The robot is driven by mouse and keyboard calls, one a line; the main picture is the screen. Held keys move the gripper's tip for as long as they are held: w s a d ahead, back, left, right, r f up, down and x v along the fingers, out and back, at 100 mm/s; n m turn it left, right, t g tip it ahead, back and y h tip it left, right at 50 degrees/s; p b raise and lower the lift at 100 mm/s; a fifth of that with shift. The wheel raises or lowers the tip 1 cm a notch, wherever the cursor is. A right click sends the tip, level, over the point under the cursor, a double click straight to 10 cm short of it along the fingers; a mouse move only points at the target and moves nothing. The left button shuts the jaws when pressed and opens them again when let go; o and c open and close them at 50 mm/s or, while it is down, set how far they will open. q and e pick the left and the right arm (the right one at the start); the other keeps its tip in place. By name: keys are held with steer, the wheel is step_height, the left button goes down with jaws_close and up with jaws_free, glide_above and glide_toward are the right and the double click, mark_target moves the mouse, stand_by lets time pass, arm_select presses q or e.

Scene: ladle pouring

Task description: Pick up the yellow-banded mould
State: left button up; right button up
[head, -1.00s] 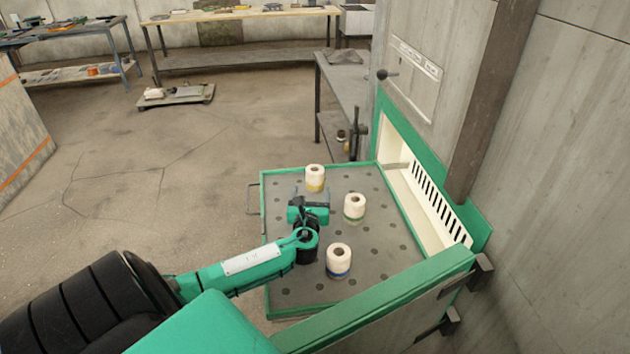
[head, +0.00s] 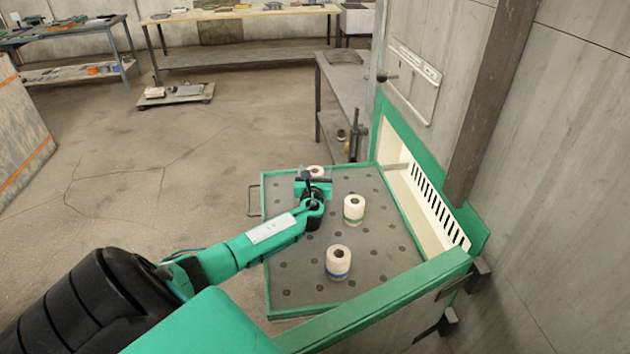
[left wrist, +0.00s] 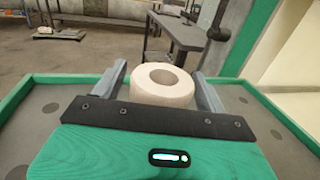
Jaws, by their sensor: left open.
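The yellow-banded mould (head: 317,171) is a white ring-shaped cylinder at the far left part of the perforated tray. In the head view my left gripper (head: 314,178) covers most of it, and its yellow band is hidden. In the left wrist view the mould (left wrist: 163,86) stands upright between the two grey fingers of my left gripper (left wrist: 161,85). The fingers are open, one on each side of it. I cannot tell whether either finger touches it. My right gripper is not in view.
A green-banded mould (head: 354,209) and a blue-banded mould (head: 338,262) stand on the tray (head: 300,291), nearer and to the right. The tray has a raised green rim. A green-framed oven opening (head: 420,190) and wall stand on the right.

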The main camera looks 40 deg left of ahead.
arm_select(q)
steer(key=c, duration=1.1)
steer(key=shift+w+a, duration=0.1)
steer(key=shift+c, duration=0.5)
steer(key=shift+r, duration=0.15)
